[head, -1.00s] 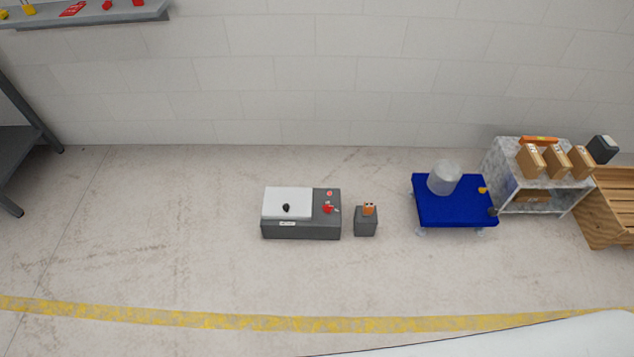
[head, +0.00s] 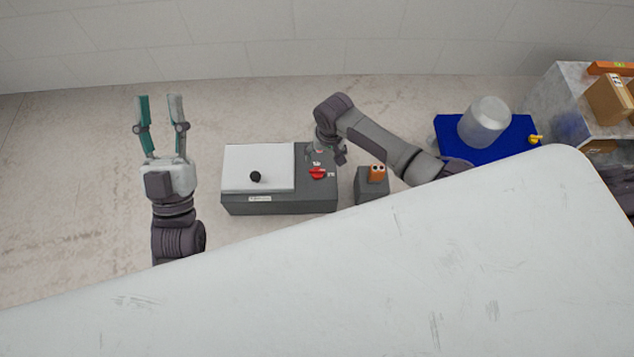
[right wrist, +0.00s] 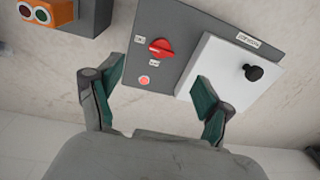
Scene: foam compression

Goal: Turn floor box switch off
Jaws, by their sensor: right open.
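The floor box (head: 275,202) is a dark grey box on the floor, with a white lid (head: 255,160) that has a black knob (head: 255,176). Its red rotary switch (head: 317,174) sits on the grey panel to the right of the lid. In the right wrist view the red switch (right wrist: 161,47) shows between labels, with a small red light (right wrist: 144,80) beside it. My right gripper (right wrist: 158,92) is open and empty above the box, its fingers spread either side of the panel. My left gripper (head: 157,98) is open and empty, left of the box.
A small grey block with an orange two-button piece (head: 377,172) stands right of the box. A blue cart (head: 460,134) carries a clear cylinder (head: 485,122). A shelf with cartons (head: 610,98) is at far right. A white surface (head: 400,290) fills the foreground.

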